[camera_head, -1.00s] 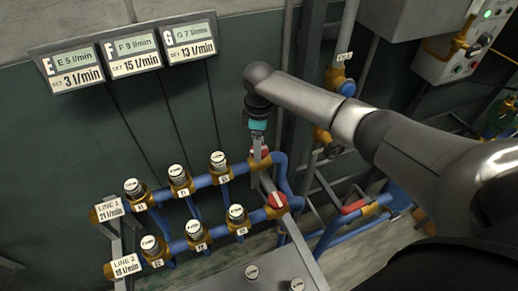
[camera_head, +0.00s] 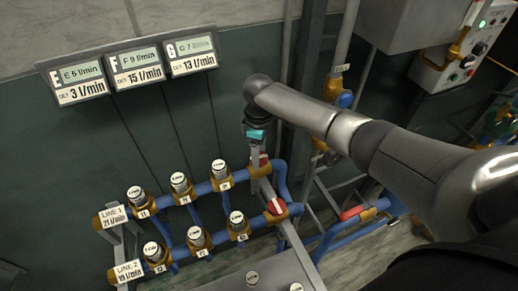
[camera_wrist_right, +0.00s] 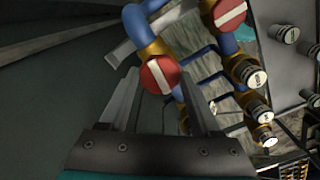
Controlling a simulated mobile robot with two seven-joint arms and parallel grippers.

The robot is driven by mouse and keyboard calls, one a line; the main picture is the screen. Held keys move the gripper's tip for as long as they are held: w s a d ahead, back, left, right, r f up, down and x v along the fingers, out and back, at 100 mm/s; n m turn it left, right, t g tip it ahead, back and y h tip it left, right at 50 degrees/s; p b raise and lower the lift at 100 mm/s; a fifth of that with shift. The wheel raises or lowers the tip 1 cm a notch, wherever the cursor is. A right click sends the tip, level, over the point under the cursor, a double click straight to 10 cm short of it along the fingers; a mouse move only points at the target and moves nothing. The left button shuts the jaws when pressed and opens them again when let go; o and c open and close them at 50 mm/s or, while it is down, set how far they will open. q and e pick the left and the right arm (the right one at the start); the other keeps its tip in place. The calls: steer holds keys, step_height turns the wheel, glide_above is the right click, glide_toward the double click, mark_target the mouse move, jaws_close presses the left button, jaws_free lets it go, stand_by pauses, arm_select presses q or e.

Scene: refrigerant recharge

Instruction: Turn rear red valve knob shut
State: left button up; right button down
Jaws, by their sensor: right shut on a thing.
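The rear red valve knob (camera_head: 264,159) is at the right end of the upper blue pipe, LINE 1. My right gripper (camera_head: 256,154) reaches down onto it from above and partly hides it. In the right wrist view, the round red knob (camera_wrist_right: 160,74) with a slanted white bar sits between the tips of my gripper's two fingers (camera_wrist_right: 158,84). The right gripper is shut on this knob. The front red knob (camera_head: 276,206), on the lower pipe, LINE 2, is clear of the fingers. It also shows in the right wrist view (camera_wrist_right: 230,12). My left gripper is out of view.
Several white-capped valves (camera_head: 180,182) line both pipes to the left. Three flow displays (camera_head: 136,66) hang on the wall above. Another red handle (camera_head: 351,212) sits on piping to the right. A control box (camera_head: 455,55) is at upper right.

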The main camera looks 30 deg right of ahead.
steer(key=shift+m+p, duration=0.85)
steer(key=shift+m, duration=0.55)
steer(key=shift+f, duration=0.1)
steer(key=shift+s+m+p, duration=0.1)
steer(key=shift+m+p, duration=0.8)
steer(key=shift+p, duration=0.2)
steer(key=shift+m+p, duration=0.75)
steer(key=shift+m, duration=0.35)
steer(key=shift+m, duration=0.3)
